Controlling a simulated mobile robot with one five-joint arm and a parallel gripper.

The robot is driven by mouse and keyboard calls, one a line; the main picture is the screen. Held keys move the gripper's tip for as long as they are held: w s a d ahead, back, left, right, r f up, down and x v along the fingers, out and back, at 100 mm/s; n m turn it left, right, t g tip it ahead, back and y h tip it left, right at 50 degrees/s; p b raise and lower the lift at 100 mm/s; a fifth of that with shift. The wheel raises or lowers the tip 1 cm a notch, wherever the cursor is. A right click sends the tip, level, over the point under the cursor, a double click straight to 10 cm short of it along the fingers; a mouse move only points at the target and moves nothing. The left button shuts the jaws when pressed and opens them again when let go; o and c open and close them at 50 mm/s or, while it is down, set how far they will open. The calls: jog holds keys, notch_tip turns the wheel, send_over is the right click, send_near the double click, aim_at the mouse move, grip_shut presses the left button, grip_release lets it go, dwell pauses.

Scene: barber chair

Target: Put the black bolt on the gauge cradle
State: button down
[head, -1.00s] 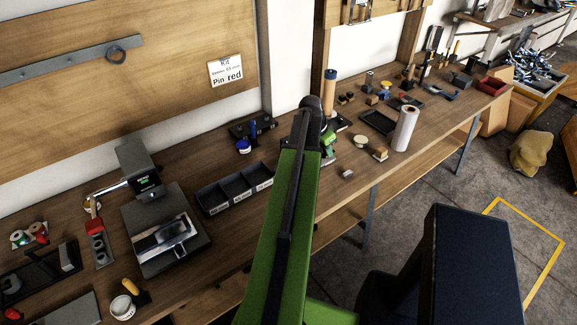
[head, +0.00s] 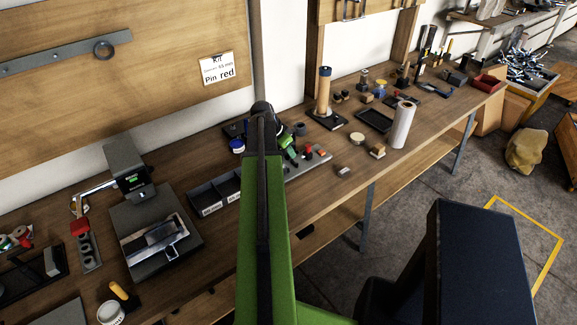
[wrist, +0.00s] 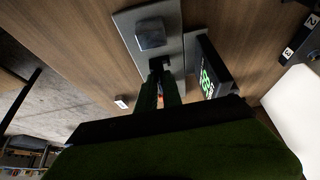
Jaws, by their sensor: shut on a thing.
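My gripper (wrist: 158,82) has its green fingers closed on a small dark piece at the tips, which appears to be the black bolt (wrist: 157,64). The tips are over or beside a grey plate (wrist: 127,21) with a raised grey block (wrist: 151,34). A black display with green digits (wrist: 208,80) stands beside the plate; together they look like the gauge. I cannot pick out the cradle or tell whether the bolt touches it. In the head view the plate (head: 318,161) shows right of my arm, which hides most of the gripper and bolt.
A dark divided bin (head: 205,193) lies left of my arm. A press-like device (head: 125,168) and a grey fixture (head: 155,235) stand further left. A tall post (head: 324,92), a dark tray (head: 374,120) and a white roll (head: 402,124) stand to the right. A small block (head: 343,170) lies near the front edge.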

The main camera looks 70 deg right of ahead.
aim_at(286, 155)
jog(key=shift+w+f+b, duration=0.1)
jog(key=shift+f+b, duration=2.05)
jog(key=shift+f, duration=0.15)
jog(key=c, duration=1.5)
grip_release()
jog(key=shift+r, duration=0.15)
jog(key=shift+r+p, duration=0.3)
jog(key=shift+p, duration=0.1)
jog(key=p+v, duration=1)
jog(key=v, duration=0.1)
jog(key=shift+r, duration=0.3)
jog(key=shift+a, duration=0.15)
